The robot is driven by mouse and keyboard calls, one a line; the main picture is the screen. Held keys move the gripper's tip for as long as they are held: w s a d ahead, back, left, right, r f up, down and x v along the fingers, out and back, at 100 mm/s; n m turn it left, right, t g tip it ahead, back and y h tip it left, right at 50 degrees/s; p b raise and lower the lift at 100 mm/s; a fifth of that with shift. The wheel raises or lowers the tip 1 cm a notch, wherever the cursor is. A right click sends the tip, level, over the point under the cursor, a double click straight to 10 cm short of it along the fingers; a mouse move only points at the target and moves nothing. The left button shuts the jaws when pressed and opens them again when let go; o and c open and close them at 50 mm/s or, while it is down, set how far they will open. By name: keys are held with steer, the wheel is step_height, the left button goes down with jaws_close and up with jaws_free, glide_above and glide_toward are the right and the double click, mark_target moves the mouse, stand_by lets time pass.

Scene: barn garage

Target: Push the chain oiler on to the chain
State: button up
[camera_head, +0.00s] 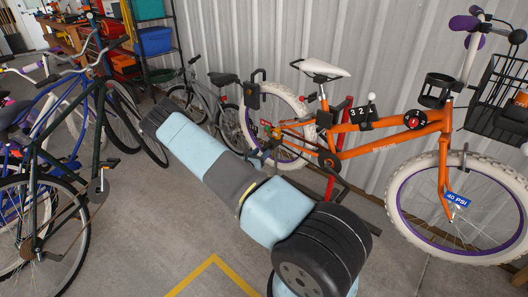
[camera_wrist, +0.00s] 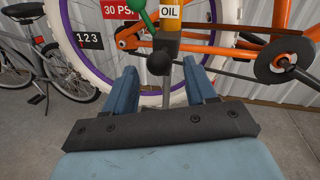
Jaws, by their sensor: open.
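In the wrist view my gripper (camera_wrist: 160,66) is open, with one blue finger on each side of a round black knob (camera_wrist: 159,64). I cannot tell whether either finger touches the knob. The chain oiler (camera_wrist: 168,22), an amber part with a white OIL label, stands upright just behind and above the knob. The orange bike's dark chainring (camera_wrist: 286,61) is to the right; the chain near the oiler is hard to make out.
A green lever (camera_wrist: 146,18) stands left of the oiler. A white tyre with a purple rim (camera_wrist: 72,40) is behind. A grey bike (camera_head: 212,100) stands at the corrugated wall, and several bikes (camera_head: 60,130) stand at left. The concrete floor (camera_head: 150,235) between is open.

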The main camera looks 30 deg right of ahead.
steer(key=v, duration=1)
steer(key=shift+d+f, duration=0.1)
steer(key=shift+c, duration=0.5)
